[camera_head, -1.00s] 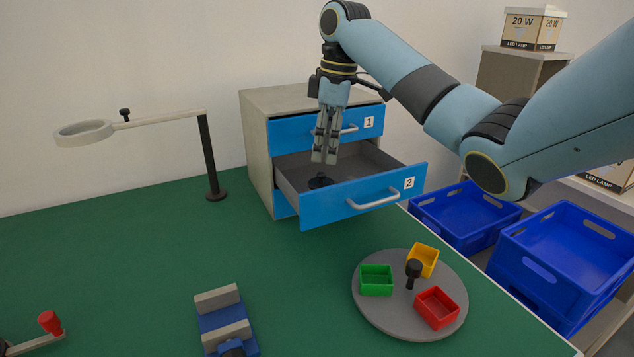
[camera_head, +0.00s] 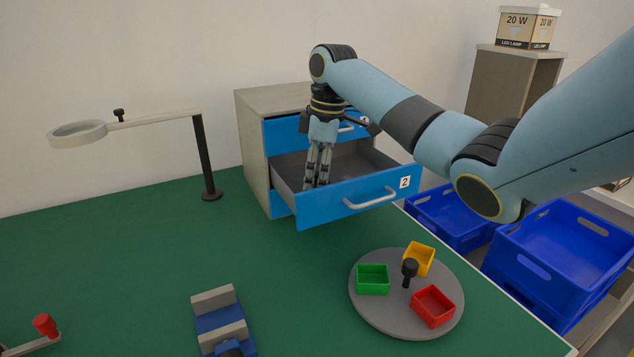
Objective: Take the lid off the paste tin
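The drawer marked 2 (camera_head: 360,201) is pulled out of the small cabinet (camera_head: 250,140). My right gripper (camera_head: 316,184) points down into this open drawer, near its front left part. Its fingers look close together, but I cannot tell whether they are shut or hold something. The dark round thing in the drawer is now hidden by the fingers and the drawer front, so I cannot see the paste tin or its lid clearly. My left gripper is not in view.
A turntable (camera_head: 375,318) with green, yellow and red trays stands in front of the cabinet. A magnifier lamp (camera_head: 207,160) stands to the left, a blue vise (camera_head: 220,325) at the front. Blue crates (camera_head: 560,250) are at the right. The middle of the green bench is clear.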

